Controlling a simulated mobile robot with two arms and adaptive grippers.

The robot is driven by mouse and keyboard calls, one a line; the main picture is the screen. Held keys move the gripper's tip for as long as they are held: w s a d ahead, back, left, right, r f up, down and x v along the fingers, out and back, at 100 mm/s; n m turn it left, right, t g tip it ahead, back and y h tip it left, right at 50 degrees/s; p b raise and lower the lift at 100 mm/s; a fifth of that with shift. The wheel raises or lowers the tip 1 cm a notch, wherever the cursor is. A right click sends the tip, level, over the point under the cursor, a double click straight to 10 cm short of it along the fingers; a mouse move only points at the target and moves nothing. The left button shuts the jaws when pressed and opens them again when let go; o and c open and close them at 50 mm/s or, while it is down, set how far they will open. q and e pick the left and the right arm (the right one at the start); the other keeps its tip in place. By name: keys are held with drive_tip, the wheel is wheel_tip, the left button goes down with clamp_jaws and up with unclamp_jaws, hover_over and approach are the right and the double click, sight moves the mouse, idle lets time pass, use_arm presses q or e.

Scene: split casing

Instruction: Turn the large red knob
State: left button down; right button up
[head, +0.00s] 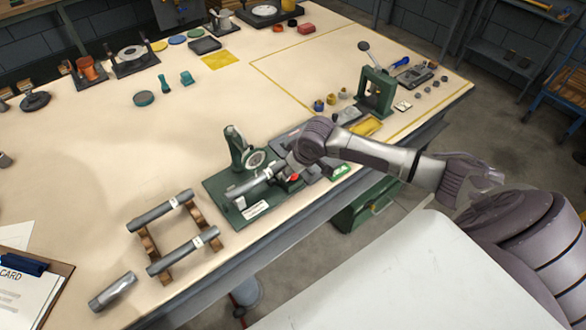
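A green fixture (222,186) with a round dial gauge (255,159) stands near the front edge of the table. A grey cylinder (247,186) lies across it. A small red part (294,178), probably the large red knob, shows at the fixture's right end, mostly hidden by my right arm. My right gripper (291,168) is at that end, close to the red part. Its fingertips are too small and covered to tell whether they touch it or are open. My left gripper is not in view.
Grey tubes (160,211) lie on a wooden rack (205,212) left of the fixture, with a loose tube (113,292) in front. A green lever press (376,92) stands to the right, near a yellow tray (367,126). The table's middle is mostly clear.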

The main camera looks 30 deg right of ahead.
drive_tip(key=o, duration=1.1)
drive_tip(key=shift+o, duration=0.2)
drive_tip(key=shift+r, duration=0.1)
drive_tip(key=v, duration=1.2)
drive_tip(key=shift+d, duration=0.1)
